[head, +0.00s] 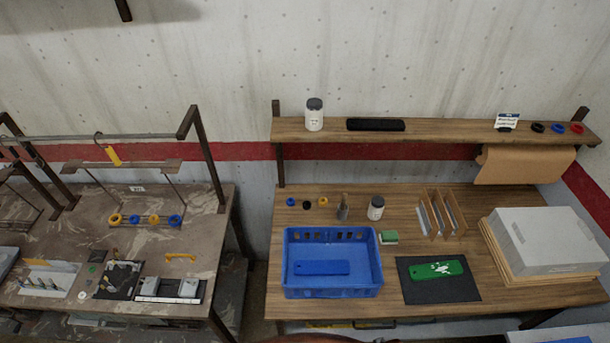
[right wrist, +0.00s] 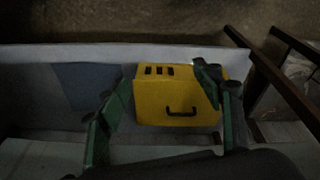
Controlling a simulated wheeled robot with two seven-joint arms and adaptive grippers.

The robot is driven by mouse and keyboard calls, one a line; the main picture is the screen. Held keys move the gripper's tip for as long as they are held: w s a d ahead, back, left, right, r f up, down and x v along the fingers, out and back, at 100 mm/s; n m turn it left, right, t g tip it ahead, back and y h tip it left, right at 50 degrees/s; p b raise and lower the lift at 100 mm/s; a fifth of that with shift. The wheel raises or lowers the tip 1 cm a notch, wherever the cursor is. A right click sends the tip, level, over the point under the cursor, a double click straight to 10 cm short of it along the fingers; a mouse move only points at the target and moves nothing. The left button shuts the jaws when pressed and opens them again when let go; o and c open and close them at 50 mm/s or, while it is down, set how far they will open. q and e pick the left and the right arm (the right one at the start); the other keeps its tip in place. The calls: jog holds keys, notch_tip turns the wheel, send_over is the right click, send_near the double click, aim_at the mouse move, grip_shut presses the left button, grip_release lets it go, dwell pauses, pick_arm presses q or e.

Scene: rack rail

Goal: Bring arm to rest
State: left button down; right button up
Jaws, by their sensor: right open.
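My right gripper (right wrist: 165,105) shows in the right wrist view with its two green fingers spread wide apart. It is open and nothing sits between the fingertips. Beyond the fingers is a yellow box (right wrist: 175,97) with a dark handle and dark slots; I cannot tell the exact distance to it. Neither gripper shows in the head view, and my left gripper is in no view.
In the head view a wooden bench (head: 400,298) carries a blue crate (head: 332,290), a dark mat (head: 421,293) with a green piece (head: 440,282), and a grey box (head: 545,240). A shelf (head: 440,130) stands above. A cluttered table (head: 200,215) is at left, with a gap between.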

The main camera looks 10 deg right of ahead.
jog(key=s+f+b, duration=0.3)
jog(key=s+f, duration=0.3)
jog(key=f, duration=0.4)
jog(key=s+f+g+b, duration=0.1)
jog(key=s+f+b, duration=0.3)
jog(key=s+f, duration=0.3)
jog(key=s+f+b, duration=0.4)
jog(key=s+f, duration=0.2)
jog(key=f, duration=0.8)
jog(key=shift+s+f+n+g, duration=0.2)
jog(key=shift+s+n+g, duration=0.1)
jog(key=shift+s, duration=0.05)
jog(key=shift+a, duration=0.1)
